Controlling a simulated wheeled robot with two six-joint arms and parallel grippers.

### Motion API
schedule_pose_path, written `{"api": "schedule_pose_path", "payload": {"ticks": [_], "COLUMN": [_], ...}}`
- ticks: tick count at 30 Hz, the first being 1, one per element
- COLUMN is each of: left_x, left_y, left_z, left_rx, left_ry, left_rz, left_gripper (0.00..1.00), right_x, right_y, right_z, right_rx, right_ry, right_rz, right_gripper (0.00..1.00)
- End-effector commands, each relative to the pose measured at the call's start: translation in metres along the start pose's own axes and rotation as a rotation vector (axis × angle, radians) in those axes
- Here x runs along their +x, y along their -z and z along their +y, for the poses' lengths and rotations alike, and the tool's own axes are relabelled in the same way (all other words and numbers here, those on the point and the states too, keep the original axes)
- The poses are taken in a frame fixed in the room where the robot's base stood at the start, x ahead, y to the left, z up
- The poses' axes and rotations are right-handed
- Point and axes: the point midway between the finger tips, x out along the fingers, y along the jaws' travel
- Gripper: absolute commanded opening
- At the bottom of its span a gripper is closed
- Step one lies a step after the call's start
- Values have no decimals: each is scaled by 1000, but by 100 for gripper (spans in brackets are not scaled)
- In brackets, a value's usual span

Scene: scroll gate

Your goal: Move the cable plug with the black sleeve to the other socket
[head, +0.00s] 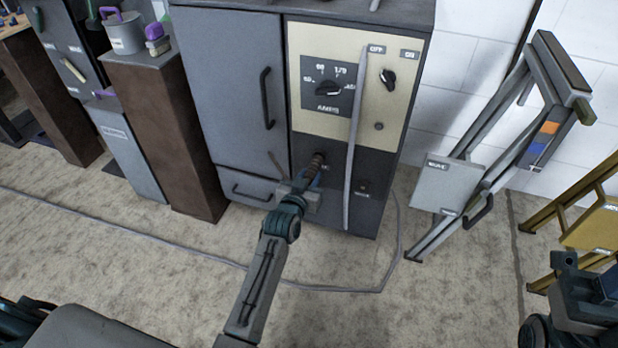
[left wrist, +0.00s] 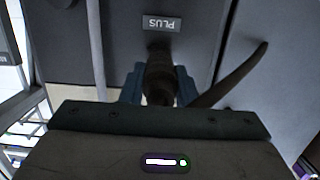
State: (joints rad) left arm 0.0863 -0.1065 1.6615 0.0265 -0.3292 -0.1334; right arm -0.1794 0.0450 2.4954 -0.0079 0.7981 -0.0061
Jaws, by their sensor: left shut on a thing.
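A plug with a dark, brownish sleeve (head: 317,164) points at the dark lower panel of the grey cabinet, by the PLUS label. My left gripper (head: 309,178) is shut on it. In the left wrist view the plug (left wrist: 160,78) sits between the blue fingers, below the upside-down PLUS label (left wrist: 162,24); a dark cable (left wrist: 235,76) bends off to the right. I cannot tell whether the plug's tip is in the socket, as its end is hidden. Another socket (head: 362,186) shows lower right on the panel, above a small label. My right gripper (head: 575,278) is partly in view at the right edge.
A grey strip (head: 351,150) hangs down the panel between the two socket positions. Above are a dial (head: 329,89) and an OFF/ON switch (head: 388,78). A grey folding ladder (head: 485,175) stands to the right. A cable (head: 215,258) lies on the floor before the cabinet.

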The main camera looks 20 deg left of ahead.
Motion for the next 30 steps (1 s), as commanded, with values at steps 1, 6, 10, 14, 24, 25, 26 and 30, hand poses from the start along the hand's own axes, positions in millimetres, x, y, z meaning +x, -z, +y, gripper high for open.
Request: {"api": "schedule_pose_path", "payload": {"ticks": [1, 6, 10, 14, 24, 25, 26, 30], "left_x": [0, 0, 0, 0, 0, 0, 0, 1], "left_y": [0, 1, 1, 1, 0, 0, 0, 2], "left_z": [0, 0, 0, 0, 0, 0, 0, 0], "left_rx": [0, 0, 0, 0, 0, 0, 0, 0], "left_ry": [0, 0, 0, 0, 0, 0, 0, 0], "left_rz": [1, 1, 0, -1, 1, 1, 1, 1], "left_gripper": [0, 0, 0, 0, 0, 0, 0, 0], "right_x": [0, 0, 3, 7, 8, 8, 9, 11], "right_y": [0, 0, 0, 0, 1, 1, 1, 1], "right_z": [0, 0, 0, 0, 0, 0, 0, 0], "right_rx": [0, 0, 0, 0, 0, 0, 1, 0], "right_ry": [0, 0, 0, 0, 0, 1, 2, 1], "right_rz": [0, 0, 0, 0, 1, 0, 0, 0], "right_gripper": [36, 36, 36, 36, 36, 36, 36, 36]}}
